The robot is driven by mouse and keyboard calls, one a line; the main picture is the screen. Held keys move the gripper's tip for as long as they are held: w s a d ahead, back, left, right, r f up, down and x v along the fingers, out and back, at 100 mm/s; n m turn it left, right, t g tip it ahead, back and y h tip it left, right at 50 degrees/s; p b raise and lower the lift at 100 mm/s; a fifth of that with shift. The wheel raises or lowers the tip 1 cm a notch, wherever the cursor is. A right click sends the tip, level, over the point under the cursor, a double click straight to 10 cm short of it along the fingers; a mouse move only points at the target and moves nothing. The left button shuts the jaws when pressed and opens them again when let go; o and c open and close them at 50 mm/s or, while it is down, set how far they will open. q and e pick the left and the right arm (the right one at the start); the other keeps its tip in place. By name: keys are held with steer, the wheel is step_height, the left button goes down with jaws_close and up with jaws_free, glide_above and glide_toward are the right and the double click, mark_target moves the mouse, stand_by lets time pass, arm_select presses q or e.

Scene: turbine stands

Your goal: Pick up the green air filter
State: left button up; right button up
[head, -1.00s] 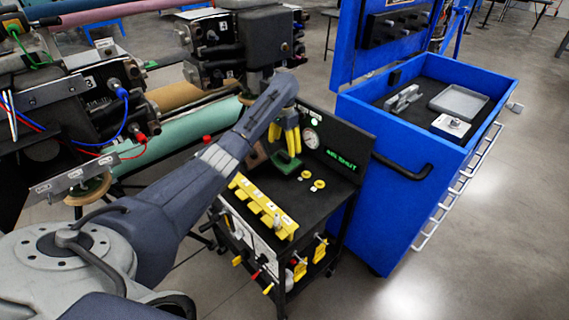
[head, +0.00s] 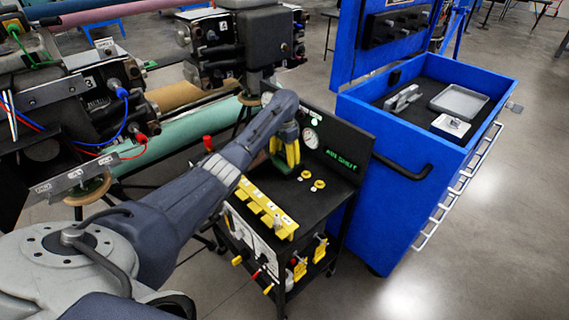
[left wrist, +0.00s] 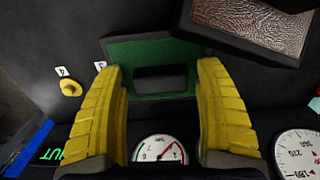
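The green air filter (left wrist: 150,48) lies on the black top of the cart, with a dark raised block at its middle. In the head view only a little of the green filter (head: 283,167) shows below the fingers. My left gripper (head: 286,153) points down over it. In the left wrist view the two yellow fingers of my left gripper (left wrist: 161,70) are wide apart, one on each side of the dark block. A clear gap shows between the block and each finger. My right gripper is not in view.
A brown textured block (left wrist: 258,24) lies beside the filter. Gauges (head: 310,138) stand on the cart's back panel. Yellow knobs (head: 318,184) and a yellow strip (head: 266,209) are on the cart. A blue tool cabinet (head: 370,205) stands to the right, machinery to the left.

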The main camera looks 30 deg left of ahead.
arm_select(q)
steer(key=c, duration=1.4)
steer(key=shift+c, duration=0.2)
